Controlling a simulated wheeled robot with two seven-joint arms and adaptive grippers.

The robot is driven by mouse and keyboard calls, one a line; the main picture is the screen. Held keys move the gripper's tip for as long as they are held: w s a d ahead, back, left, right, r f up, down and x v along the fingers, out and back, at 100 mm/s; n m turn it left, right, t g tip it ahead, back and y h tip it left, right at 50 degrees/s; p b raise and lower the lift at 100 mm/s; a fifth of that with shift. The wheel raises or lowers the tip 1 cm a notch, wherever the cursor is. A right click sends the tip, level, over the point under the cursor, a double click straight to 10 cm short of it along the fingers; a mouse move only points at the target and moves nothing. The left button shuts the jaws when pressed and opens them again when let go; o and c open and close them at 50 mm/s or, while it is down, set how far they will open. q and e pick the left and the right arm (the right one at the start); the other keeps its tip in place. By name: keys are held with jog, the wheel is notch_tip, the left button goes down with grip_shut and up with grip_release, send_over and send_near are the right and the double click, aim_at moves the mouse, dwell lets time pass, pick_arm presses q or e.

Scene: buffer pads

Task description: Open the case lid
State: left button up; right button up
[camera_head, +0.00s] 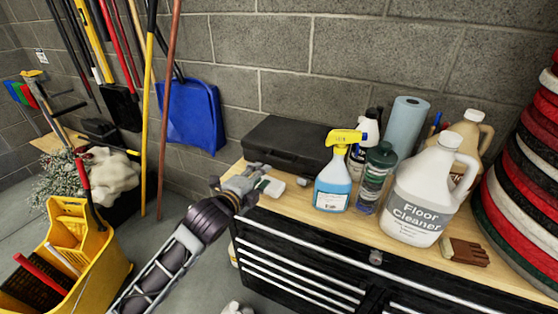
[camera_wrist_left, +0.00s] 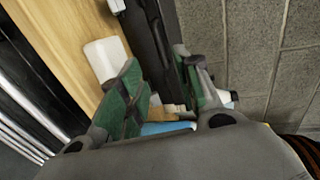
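The black case (camera_head: 290,143) lies on the wooden top of the drawer cabinet against the block wall, its lid down. My left gripper (camera_head: 255,172) is at the case's left front corner, low over the cabinet top. In the left wrist view its green-padded fingers (camera_wrist_left: 160,95) are spread, with a dark edge of the case (camera_wrist_left: 150,38) showing between and beyond them. I cannot tell whether a finger touches the case. The case's front is partly hidden by the gripper and bottles. My right gripper is not in view.
A small white block (camera_head: 271,187) sits by the left gripper and also shows in the left wrist view (camera_wrist_left: 105,58). A blue spray bottle (camera_head: 333,182), a green-capped bottle (camera_head: 375,175) and a floor cleaner jug (camera_head: 420,205) crowd the case's right.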

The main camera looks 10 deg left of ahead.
pick_arm(q)
send_near(278, 160)
jog(key=shift+x, duration=2.85)
jog(key=shift+p+x, duration=0.3)
jog(key=shift+x, duration=1.25)
jog(key=shift+w+d+f, duration=0.15)
jog(key=shift+w+d, duration=0.1)
jog(key=shift+w, duration=0.2)
jog(key=shift+w+d, duration=0.1)
jog(key=shift+w, duration=0.25)
jog(key=shift+f, duration=0.1)
jog(key=c, duration=0.4)
grip_shut()
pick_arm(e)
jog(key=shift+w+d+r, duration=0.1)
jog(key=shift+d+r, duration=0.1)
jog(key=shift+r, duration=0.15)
